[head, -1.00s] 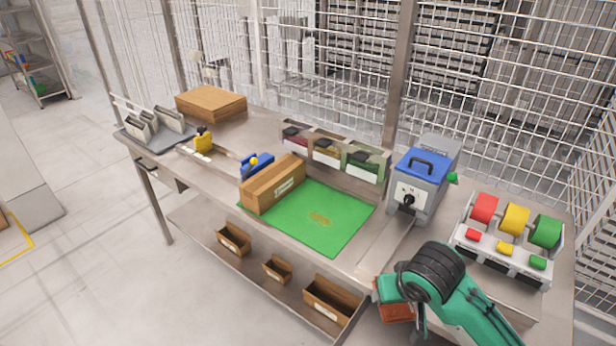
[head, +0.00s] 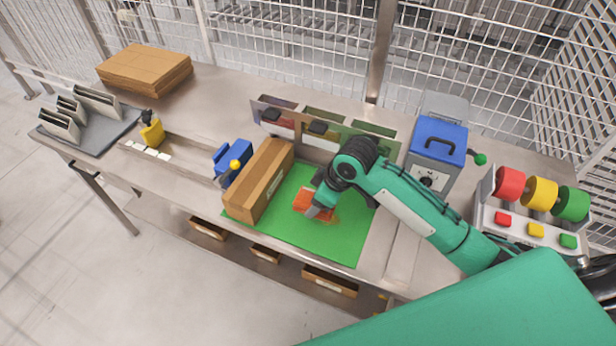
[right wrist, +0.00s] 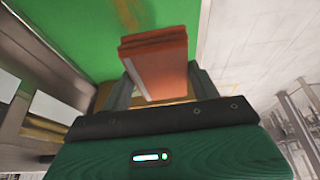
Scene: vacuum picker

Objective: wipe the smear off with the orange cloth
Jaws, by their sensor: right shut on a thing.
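The orange cloth (head: 310,203) is a folded pad over the green mat (head: 345,248). My right gripper (head: 317,208) is shut on it, with its fingers either side of the cloth (right wrist: 158,62) in the right wrist view. The cloth is low over the mat's middle; I cannot tell for sure whether it touches. The brownish smear (right wrist: 129,14) shows as a faint streak on the green in the right wrist view. In the head view it is largely hidden by the cloth and gripper. My left gripper is not in view.
A long cardboard box (head: 262,180) stands along the mat's left edge. Colored bins (head: 320,128) stand behind the mat. A grey machine with a blue lid (head: 438,140) and a reel rack (head: 520,215) are at right. The mat's front is clear.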

